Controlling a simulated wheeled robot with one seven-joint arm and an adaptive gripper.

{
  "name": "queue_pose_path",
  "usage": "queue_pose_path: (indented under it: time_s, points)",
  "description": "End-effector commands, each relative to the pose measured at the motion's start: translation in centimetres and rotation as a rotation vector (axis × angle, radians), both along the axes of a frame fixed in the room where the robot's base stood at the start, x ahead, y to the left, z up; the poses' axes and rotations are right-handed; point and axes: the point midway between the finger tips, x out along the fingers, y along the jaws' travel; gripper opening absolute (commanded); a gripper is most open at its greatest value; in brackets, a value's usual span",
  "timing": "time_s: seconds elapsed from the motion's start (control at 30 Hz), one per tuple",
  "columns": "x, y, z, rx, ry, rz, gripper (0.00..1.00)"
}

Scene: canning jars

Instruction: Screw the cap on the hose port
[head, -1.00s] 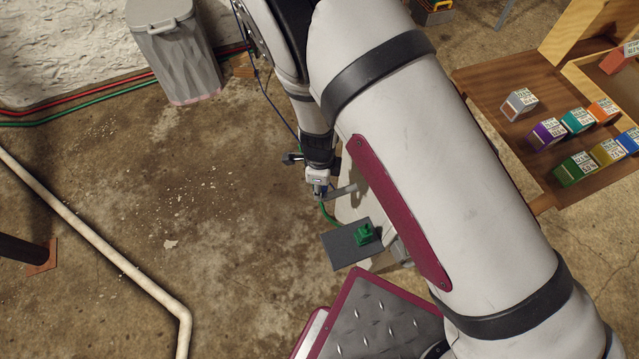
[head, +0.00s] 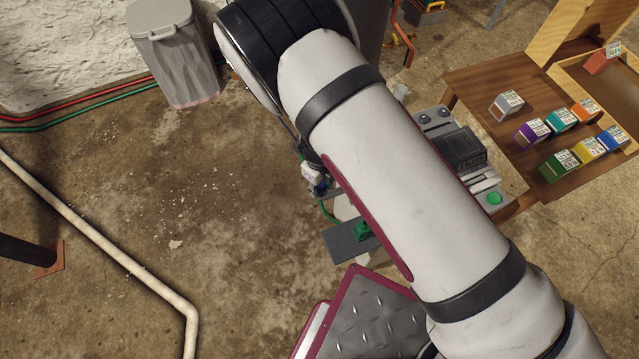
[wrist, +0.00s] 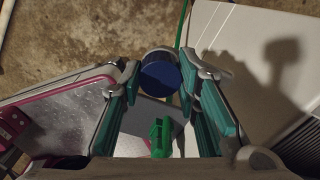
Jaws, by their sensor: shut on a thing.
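My gripper (wrist: 164,78), with teal-lined fingers, is shut on a round blue cap (wrist: 160,76), whose flat face shows between the fingertips. In the head view my gripper (head: 318,187) is small and partly hidden by my arm, beside a green hose (head: 326,211). The hose also runs past the right fingertip in the wrist view (wrist: 183,38). A green fitting (wrist: 160,136) shows between the fingers, nearer the palm. In the head view it sits on a grey plate (head: 340,245). I cannot make out the port itself or whether the cap touches it.
A white panel (wrist: 245,35) with my gripper's shadow lies at the right. A grey control box (head: 460,150) with a green button (head: 494,198) stands behind my arm. A wooden table (head: 475,85) holds several coloured boxes. Open concrete floor (head: 130,200) lies left.

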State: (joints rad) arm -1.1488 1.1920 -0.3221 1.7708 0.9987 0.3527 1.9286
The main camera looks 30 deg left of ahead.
Motion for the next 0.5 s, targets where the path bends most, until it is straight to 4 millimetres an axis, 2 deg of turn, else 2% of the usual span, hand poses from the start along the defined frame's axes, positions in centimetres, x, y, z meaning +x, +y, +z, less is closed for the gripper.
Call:
queue_pose_path:
  time_s: [0.07, 0.1, 0.2, 0.5]
  points:
    - [0.10, 0.16, 0.23, 0.004, -0.001, 0.001, 0.00]
    - [0.10, 0.15, 0.23, 0.004, -0.001, 0.002, 0.34]
    - [0.08, 0.14, 0.20, 0.003, -0.001, 0.003, 0.53]
    - [0.02, 0.06, 0.14, 0.001, 0.000, 0.004, 0.53]
